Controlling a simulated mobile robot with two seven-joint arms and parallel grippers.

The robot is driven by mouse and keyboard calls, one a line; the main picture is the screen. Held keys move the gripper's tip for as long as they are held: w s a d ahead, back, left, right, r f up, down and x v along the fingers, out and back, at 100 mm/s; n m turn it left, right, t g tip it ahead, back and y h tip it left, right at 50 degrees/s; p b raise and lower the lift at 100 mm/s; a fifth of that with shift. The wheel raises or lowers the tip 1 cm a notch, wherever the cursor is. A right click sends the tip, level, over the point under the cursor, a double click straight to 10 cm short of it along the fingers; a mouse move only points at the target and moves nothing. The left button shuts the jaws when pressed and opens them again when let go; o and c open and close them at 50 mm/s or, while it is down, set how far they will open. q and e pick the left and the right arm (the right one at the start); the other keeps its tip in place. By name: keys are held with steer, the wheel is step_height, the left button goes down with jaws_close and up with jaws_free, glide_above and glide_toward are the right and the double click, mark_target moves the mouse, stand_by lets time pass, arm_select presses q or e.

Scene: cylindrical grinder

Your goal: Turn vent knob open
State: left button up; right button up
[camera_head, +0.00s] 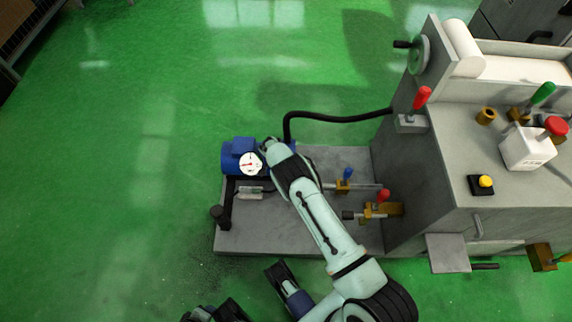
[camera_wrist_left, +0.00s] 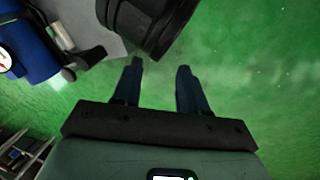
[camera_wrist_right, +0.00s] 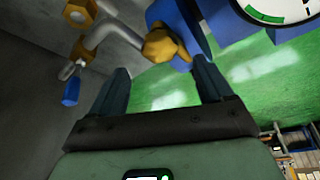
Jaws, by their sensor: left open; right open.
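A brass hex-shaped knob or fitting (camera_wrist_right: 160,45) shows in the right wrist view, on a grey pipe beside the blue unit (camera_head: 238,157). I cannot tell for sure that it is the vent knob. My right gripper (camera_wrist_right: 160,78) is open, with its fingertips just short of the brass fitting and nothing between them. In the head view my right arm reaches over the grey base to the blue unit and hides the fitting. My left gripper (camera_wrist_left: 160,68) is open and empty, low over the green floor in the left wrist view.
A round white gauge (camera_head: 250,163) is on the blue unit, close to my right gripper. A black hose (camera_head: 340,118) runs to the grinder. Blue (camera_head: 348,173) and red (camera_head: 383,195) valve handles stand near my right arm. The floor at left is clear.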

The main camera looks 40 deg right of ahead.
steer(key=b+x, duration=0.2)
steer(key=x, duration=0.3)
steer(key=shift+f, duration=0.3)
steer(key=shift+d+f, duration=0.15)
steer(key=shift+f, duration=0.25)
steer(key=shift+w+d+f+b, duration=0.1)
steer(key=shift+d+f+b, duration=0.1)
steer(key=shift+f+b, duration=0.2)
arm_select(q)
steer(key=shift+n+y, duration=0.3)
steer(key=f, duration=0.1)
steer(key=w+a+f, duration=0.1)
steer(key=f, duration=0.1)
steer(key=a+f, duration=0.1)
steer(key=shift+w+a+f, duration=0.2)
steer(key=shift+w+f, duration=0.1)
steer(key=shift+w, duration=0.05)
arm_select(e)
steer(key=shift+r, duration=0.1)
steer(key=c, duration=1)
